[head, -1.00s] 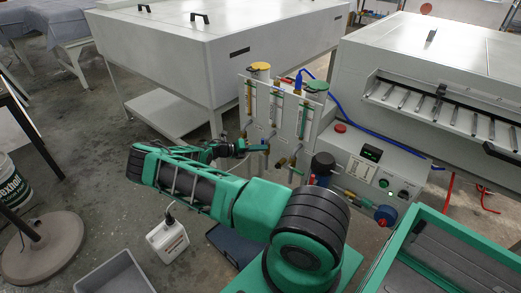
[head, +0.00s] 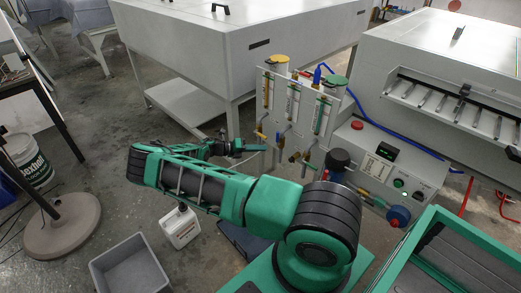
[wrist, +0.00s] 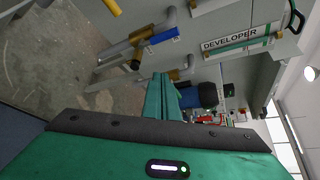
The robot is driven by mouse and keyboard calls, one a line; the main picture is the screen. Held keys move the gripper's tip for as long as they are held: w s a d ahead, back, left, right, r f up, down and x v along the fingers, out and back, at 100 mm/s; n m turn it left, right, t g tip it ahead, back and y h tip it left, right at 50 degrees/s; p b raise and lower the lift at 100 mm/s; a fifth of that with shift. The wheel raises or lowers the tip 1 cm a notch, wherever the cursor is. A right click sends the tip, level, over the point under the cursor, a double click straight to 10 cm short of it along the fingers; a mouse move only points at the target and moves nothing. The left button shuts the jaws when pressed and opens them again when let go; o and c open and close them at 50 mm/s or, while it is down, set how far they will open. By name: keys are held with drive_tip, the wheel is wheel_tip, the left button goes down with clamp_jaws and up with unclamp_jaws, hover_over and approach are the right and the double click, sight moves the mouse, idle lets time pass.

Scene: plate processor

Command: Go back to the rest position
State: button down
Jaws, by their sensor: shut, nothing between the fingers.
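My gripper (head: 238,147) is at the end of my green and black arm, in front of the panel with valves and pipes in the head view. In the wrist view its green fingers (wrist: 160,98) are together with nothing between them. They point toward pipes and a blue-handled valve (wrist: 163,36). The DEVELOPER label (wrist: 229,44) shows to the right of them. Whether the fingertips touch any pipe cannot be told.
The valve panel (head: 298,108) and a control box (head: 385,170) with a red button stand close to my arm. A white jug (head: 181,228) and grey bin (head: 130,268) are on the floor. A round stand base (head: 62,225) is at left. Open floor lies between.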

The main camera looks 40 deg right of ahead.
idle(0.4)
drive_tip(key=s+a+r+m+y, duration=0.3)
drive_tip(key=s+r+m+y, duration=0.1)
drive_tip(key=s+r+m, duration=0.3)
drive_tip(key=s+a+r+m+y, duration=0.35)
drive_tip(key=r+m, duration=0.35)
drive_tip(key=r, duration=0.3)
drive_tip(key=s+a+r+m+y, duration=0.2)
drive_tip(key=s+r+m+y, duration=0.2)
drive_tip(key=s+r+m, duration=0.35)
drive_tip(key=s+a+r+m+t+y, duration=0.1)
drive_tip(key=s+a+r+m+t, duration=0.1)
drive_tip(key=s+a+r+m, duration=0.3)
drive_tip(key=s+a+r+m+t+y, duration=0.1)
drive_tip(key=s+a+r+m+t, duration=0.2)
drive_tip(key=s, duration=1)
drive_tip(key=a+r+m, duration=0.2)
drive_tip(key=a+r, duration=0.2)
drive_tip(key=shift+s+r, duration=0.35)
drive_tip(key=shift+m, duration=0.25)
